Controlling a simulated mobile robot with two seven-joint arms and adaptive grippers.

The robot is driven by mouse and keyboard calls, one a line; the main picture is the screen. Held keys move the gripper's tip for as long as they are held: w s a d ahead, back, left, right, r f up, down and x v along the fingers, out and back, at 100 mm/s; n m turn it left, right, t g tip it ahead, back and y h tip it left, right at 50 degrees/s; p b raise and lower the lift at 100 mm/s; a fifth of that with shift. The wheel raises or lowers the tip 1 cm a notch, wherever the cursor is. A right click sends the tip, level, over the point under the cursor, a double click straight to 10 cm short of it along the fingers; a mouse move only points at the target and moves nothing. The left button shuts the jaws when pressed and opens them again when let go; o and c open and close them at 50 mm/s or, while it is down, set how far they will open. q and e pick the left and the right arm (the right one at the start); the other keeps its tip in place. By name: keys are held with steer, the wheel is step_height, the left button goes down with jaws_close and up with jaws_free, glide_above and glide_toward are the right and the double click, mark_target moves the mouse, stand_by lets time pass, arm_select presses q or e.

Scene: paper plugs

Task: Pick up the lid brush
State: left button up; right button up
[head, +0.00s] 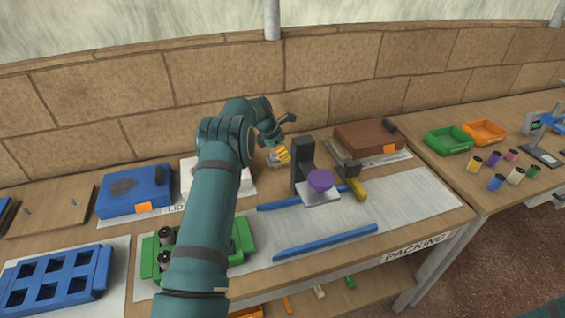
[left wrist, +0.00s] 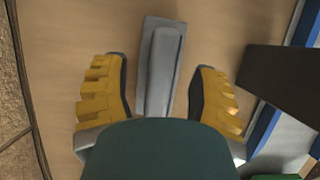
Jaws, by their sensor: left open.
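A long flat grey tool with a raised lighter grey strip, seemingly the lid brush (left wrist: 163,60), lies on the wooden bench in the left wrist view. My left gripper (left wrist: 160,85) is open, with its yellow fingers on either side of the tool and a visible gap to each. The tool's near end is hidden behind my green gripper body. In the head view my left gripper (head: 279,157) is low over the back of the bench, left of a dark stand; the grey tool is not clearly seen there. My right gripper is not in view.
The dark stand (head: 301,160) with a purple disc (head: 320,180) is close on the gripper's right. A yellow-handled tool (head: 352,178), a brown box (head: 368,137), blue rails (head: 325,242) and a blue box (head: 135,193) are nearby. A stone wall (head: 210,80) stands behind.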

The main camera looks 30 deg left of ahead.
arm_select(q)
steer(key=shift+w+d+f, duration=0.1)
steer(key=shift+f, duration=0.15)
steer(key=shift+r, duration=0.1)
jaws_close()
step_height(320, 180, up, 10)
steer(key=shift+r+p, duration=0.1)
steer(key=shift+p, duration=1.05)
steer(key=c, duration=0.7)
jaws_free()
jaws_close()
